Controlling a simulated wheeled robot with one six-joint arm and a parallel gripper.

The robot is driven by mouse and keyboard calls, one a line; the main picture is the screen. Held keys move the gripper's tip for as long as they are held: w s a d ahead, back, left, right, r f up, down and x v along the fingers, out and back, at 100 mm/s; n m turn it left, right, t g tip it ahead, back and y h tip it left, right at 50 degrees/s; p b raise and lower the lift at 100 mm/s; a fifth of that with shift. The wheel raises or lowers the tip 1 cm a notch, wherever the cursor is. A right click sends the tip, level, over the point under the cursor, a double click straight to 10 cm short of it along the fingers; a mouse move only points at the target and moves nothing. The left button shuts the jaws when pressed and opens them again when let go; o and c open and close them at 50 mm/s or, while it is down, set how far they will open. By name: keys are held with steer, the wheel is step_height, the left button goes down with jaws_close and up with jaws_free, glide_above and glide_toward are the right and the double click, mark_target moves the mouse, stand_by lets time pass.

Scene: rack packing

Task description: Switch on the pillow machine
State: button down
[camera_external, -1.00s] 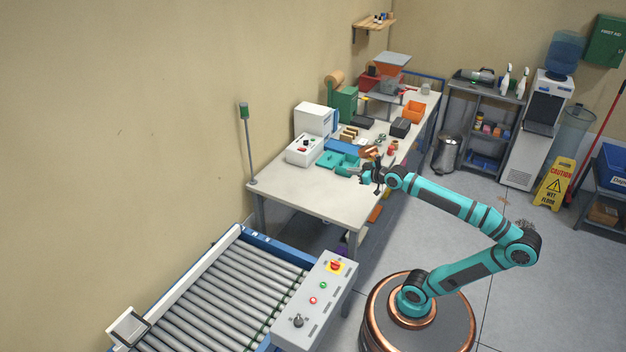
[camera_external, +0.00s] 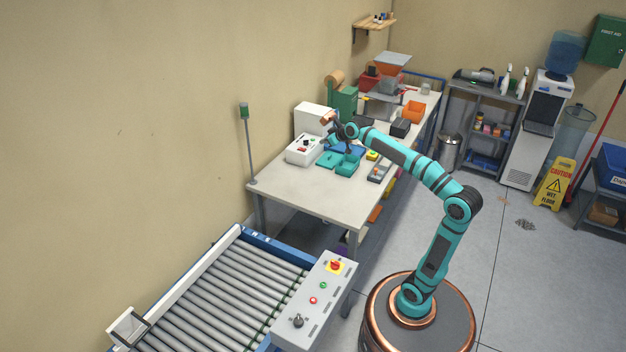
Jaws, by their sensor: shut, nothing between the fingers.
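A white machine (camera_external: 311,117) stands at the back left of the work table, against the wall; it may be the pillow machine, but no label is readable. A white control box (camera_external: 300,152) with dark and red controls on its face sits just in front of it. My gripper (camera_external: 333,142) is shut and empty, at the right side of the control box and in front of the white machine. My wrist hides part of the machine. I cannot tell whether the fingertips touch anything.
Teal trays (camera_external: 347,166) lie right of the control box. A grey device (camera_external: 378,172) sits at the table's right edge. A green machine (camera_external: 345,101) stands farther back. The front of the table (camera_external: 310,190) is clear. A roller conveyor (camera_external: 235,290) stands in front.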

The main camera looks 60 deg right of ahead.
steer(key=w+d+f+g+y, duration=0.1)
steer(key=w+d+f+g, duration=0.2)
steer(key=w+d, duration=1.1)
step_height(320, 180, down, 3)
steer(key=shift+d+f, duration=0.1)
steer(key=shift+d, duration=0.9)
steer(key=shift+w, duration=0.1)
glide_above(302, 149)
steer(key=s, duration=0.3)
steer(key=f, duration=0.7)
steer(key=shift+w+d+f, duration=0.15)
steer(key=shift+w+f, duration=0.05)
steer(key=shift+w, duration=0.05)
step_height(302, 149, down, 2)
steer(key=shift+f, duration=0.15)
steer(key=shift+s+f, duration=0.1)
steer(key=shift+f, duration=0.95)
